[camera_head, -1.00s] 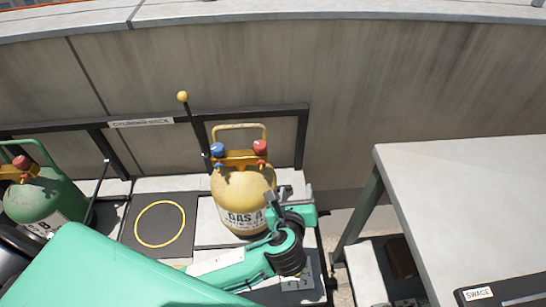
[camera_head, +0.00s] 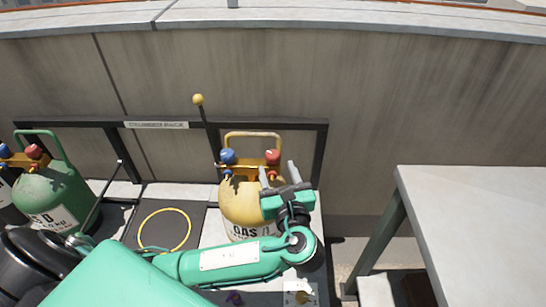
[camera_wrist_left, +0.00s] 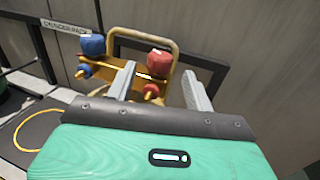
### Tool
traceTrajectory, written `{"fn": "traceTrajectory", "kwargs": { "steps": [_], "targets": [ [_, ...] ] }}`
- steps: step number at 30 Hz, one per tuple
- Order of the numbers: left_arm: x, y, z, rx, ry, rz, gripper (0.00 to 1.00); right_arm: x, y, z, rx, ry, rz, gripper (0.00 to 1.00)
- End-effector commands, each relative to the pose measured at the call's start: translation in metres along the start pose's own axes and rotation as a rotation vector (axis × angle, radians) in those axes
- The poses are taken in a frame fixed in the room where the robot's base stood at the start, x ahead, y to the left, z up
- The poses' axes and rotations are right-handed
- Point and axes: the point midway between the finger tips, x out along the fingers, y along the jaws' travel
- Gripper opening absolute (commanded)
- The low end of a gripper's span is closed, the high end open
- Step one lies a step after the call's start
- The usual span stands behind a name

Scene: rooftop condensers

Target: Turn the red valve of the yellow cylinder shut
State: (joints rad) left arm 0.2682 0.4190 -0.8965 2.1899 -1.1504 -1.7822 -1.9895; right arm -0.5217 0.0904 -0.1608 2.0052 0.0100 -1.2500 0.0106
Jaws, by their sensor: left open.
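The yellow cylinder (camera_head: 238,205) stands upright on the rack, with a label reading GAS, partly hidden by my left arm. Its red valve (camera_head: 272,157) sits on the right of the brass manifold, opposite a blue valve (camera_head: 228,157). My left gripper (camera_head: 278,170) is in front of the cylinder's top, fingers pointing up just below the red valve. In the left wrist view the red valve (camera_wrist_left: 158,63) shows beyond and between the two open fingers (camera_wrist_left: 160,90), apart from them; the blue valve (camera_wrist_left: 92,44) is outside to the left. My right gripper is not seen.
A green cylinder (camera_head: 52,195) with its own red and blue valves stands at the left. A black lever with a yellow knob (camera_head: 198,99) rises left of the yellow cylinder. A grey table (camera_head: 480,220) is at the right; a wall stands behind.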

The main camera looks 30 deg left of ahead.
Motion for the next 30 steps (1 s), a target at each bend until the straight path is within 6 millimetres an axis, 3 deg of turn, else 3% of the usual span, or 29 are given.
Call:
{"fn": "traceTrajectory", "kwargs": {
  "steps": [3,9,21,22,28,30],
  "targets": [
    [0.025,0.0,0.0,0.001,-0.004,0.002,0.53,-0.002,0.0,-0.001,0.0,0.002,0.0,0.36],
    [0.05,0.0,-0.001,0.001,-0.001,0.001,0.53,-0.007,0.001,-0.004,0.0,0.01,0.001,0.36],
    [0.059,0.0,-0.001,0.0,0.001,-0.001,0.53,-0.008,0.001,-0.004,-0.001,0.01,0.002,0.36],
    [0.059,0.0,-0.001,0.0,0.001,-0.001,0.51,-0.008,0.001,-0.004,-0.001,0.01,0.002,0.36],
    [0.059,0.0,-0.001,0.0,0.002,-0.001,0.12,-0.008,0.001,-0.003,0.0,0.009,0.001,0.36],
    [0.059,0.0,-0.001,0.0,0.002,-0.001,0.09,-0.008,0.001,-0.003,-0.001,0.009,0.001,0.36]
  ]
}}
